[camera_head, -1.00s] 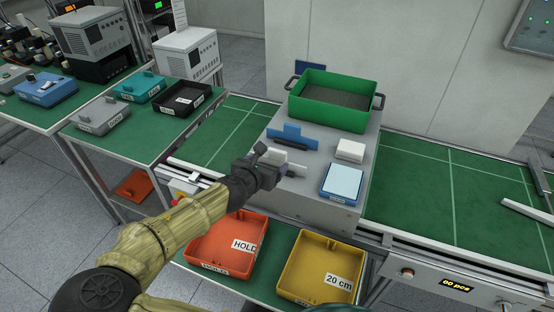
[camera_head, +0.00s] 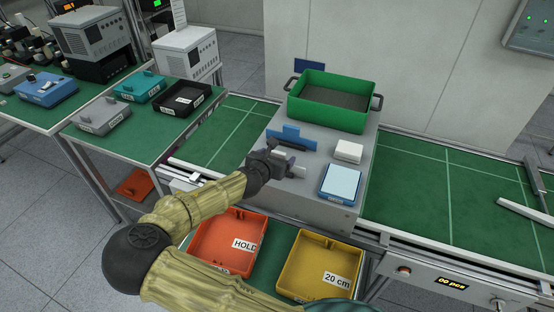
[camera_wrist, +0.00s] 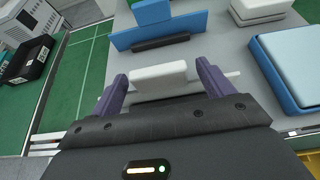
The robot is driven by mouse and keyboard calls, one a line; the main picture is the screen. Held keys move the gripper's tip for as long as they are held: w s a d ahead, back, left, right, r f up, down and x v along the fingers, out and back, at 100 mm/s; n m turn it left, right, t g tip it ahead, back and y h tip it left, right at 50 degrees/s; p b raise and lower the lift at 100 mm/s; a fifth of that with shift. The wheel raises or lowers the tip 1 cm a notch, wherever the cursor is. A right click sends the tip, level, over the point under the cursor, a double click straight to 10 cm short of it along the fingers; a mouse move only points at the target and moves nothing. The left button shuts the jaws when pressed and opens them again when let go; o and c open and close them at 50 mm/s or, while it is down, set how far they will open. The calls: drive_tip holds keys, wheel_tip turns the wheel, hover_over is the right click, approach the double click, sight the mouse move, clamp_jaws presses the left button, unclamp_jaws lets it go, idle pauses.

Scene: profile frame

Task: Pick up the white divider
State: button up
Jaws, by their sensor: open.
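The white divider (camera_wrist: 158,78) stands on the grey platform. In the wrist view its raised tab lies between the two fingers, and its long lower part runs out past the right finger. My gripper (camera_wrist: 160,80) is open, with one purple finger on each side of the tab; I cannot tell whether either finger touches it. In the head view my gripper (camera_head: 276,163) is over the front left of the platform and hides most of the divider.
A blue divider (camera_wrist: 158,22) stands just beyond. A white block (camera_head: 348,151) and a light-blue-topped box (camera_head: 342,183) lie to the right. A green bin (camera_head: 335,100) is at the back. Orange (camera_head: 205,262) and yellow (camera_head: 290,283) trays sit in front, below.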

drive_tip(key=x, duration=0.2)
drive_tip(key=shift+w+d+f, duration=0.1)
drive_tip(key=shift+w+d, duration=0.05)
drive_tip(key=shift+w, duration=0.2)
drive_tip(key=shift+c, duration=0.2)
drive_tip(key=c, duration=1)
drive_tip(key=shift+s, duration=0.1)
drive_tip(key=shift+c, duration=0.2)
